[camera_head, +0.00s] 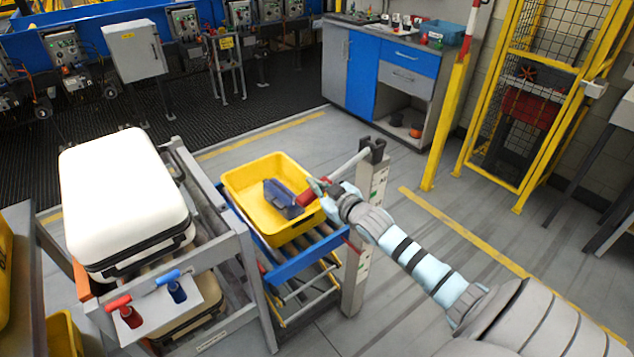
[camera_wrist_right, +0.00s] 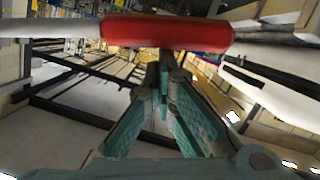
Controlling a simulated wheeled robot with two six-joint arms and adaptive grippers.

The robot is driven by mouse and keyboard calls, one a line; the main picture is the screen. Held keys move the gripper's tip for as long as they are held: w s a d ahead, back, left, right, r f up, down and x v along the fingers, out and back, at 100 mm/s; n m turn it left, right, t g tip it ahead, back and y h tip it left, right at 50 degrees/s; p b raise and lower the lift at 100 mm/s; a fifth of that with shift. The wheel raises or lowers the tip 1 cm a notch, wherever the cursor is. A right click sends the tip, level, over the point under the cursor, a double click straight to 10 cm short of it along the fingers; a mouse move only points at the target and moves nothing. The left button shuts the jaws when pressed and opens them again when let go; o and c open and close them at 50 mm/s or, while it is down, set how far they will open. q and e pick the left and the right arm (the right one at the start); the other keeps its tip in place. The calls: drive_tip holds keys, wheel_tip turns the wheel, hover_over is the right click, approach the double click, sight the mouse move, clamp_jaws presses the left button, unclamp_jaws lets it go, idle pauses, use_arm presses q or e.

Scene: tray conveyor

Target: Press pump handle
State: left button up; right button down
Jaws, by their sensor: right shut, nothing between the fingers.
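The pump handle is a grey lever (camera_head: 350,164) on top of an upright grey post (camera_head: 374,190), ending in a red grip (camera_head: 306,197). In the right wrist view the red grip (camera_wrist_right: 167,34) lies across the top of the picture. My right gripper (camera_head: 320,186) is at the grip in the head view and partly covers it. In the wrist view its teal fingers (camera_wrist_right: 164,62) are shut together, with tips at the grip's edge and nothing between them. I cannot tell whether they touch it. My left gripper is not in view.
A yellow tray (camera_head: 241,184) with a dark blue object (camera_head: 281,194) sits on the roller conveyor beside the post. Open floor lies right of the post.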

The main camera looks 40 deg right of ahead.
drive_tip(key=shift+s+d+f, duration=0.1)
drive_tip(key=shift+f, duration=0.15)
wheel_tip(320, 180, up, 6)
drive_tip(key=a+f+p, duration=0.1)
drive_tip(key=p, duration=0.6)
drive_tip(key=v, duration=0.9)
drive_tip(key=shift+s, duration=0.4)
drive_tip(key=shift+a+f, duration=0.1)
drive_tip(key=shift+f, duration=0.05)
